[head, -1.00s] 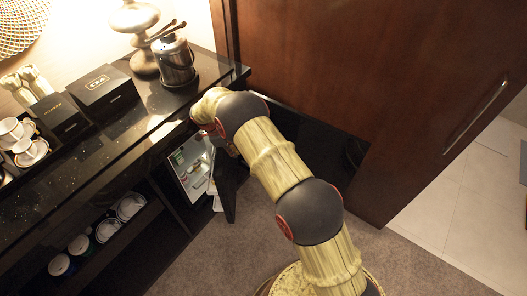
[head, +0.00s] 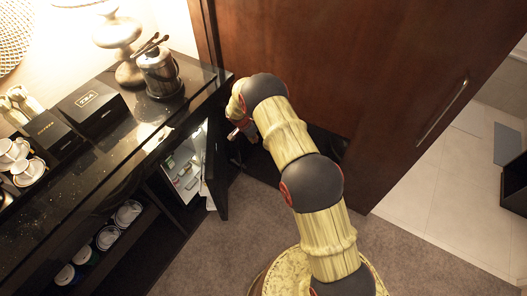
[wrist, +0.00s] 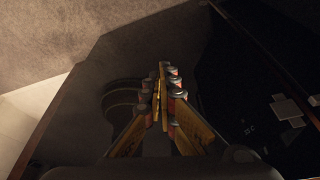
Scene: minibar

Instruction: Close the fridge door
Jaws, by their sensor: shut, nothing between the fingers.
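The fridge (head: 184,168) sits under the black counter, its lit inside showing bottles or packs on shelves. Its dark door (head: 218,172) stands open, swung out toward the room. My gripper (head: 236,134) is just right of the door, on its outer side, below the counter's corner. I cannot tell whether it touches the door. In the wrist view my gripper (wrist: 162,72) has its fingers together with nothing between them. Dark panels lie around it there; which one is the door is unclear.
The black counter (head: 110,160) carries an ice bucket (head: 160,73), a lamp, boxes and cups. An open shelf with several cups is left of the fridge. A brown wooden door (head: 370,70) stands close behind my arm. Carpet (head: 215,255) in front is clear.

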